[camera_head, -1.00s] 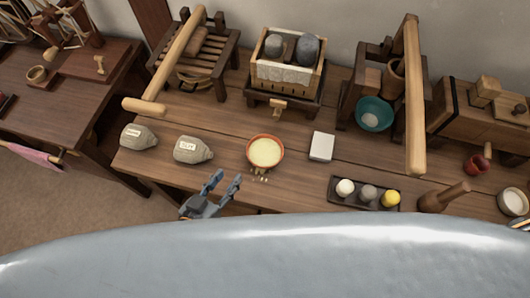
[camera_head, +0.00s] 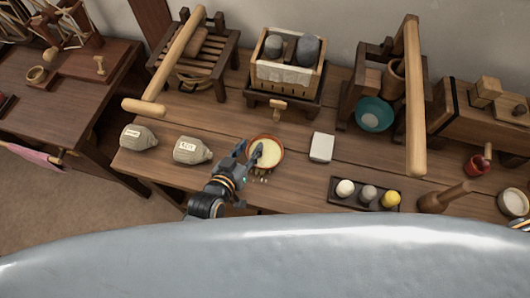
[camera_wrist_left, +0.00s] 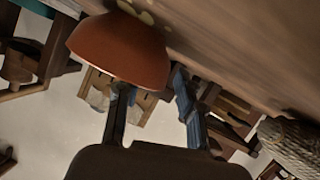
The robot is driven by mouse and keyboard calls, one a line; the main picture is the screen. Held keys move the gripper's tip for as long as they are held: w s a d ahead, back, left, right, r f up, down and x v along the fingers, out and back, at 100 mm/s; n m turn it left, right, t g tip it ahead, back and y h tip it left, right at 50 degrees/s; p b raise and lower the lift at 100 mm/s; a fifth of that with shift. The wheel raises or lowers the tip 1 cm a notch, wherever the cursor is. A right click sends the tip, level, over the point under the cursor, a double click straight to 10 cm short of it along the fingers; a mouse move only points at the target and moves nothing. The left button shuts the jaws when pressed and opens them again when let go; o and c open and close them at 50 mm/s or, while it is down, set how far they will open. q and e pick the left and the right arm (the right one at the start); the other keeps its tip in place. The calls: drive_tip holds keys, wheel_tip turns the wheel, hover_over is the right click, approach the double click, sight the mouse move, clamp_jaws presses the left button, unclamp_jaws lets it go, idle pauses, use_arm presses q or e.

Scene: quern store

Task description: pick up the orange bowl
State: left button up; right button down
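The orange bowl (camera_head: 277,144), with pale yellow contents, stands on the wooden table in the middle of the head view. Its outer side fills the upper left of the left wrist view (camera_wrist_left: 118,50). My left gripper (camera_head: 248,152) is open at the bowl's left side. One finger reaches over the bowl's inside and the other is outside, left of the rim. In the left wrist view the gripper (camera_wrist_left: 152,90) has its left fingertip partly hidden behind the bowl's rim. I cannot tell whether either finger touches the wall.
Two grey sacks (camera_head: 190,150) lie left of the bowl. A white block (camera_head: 321,147) stands to its right. A dark tray (camera_head: 335,200) with three round items is at the front right. A wooden press with a teal bowl (camera_head: 374,114) stands behind. Small crumbs lie in front of the bowl.

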use_arm(q)
drive_tip(key=shift+w+d+f, duration=0.1)
drive_tip(key=shift+w, duration=0.15)
drive_tip(key=shift+s, duration=0.1)
clamp_jaws()
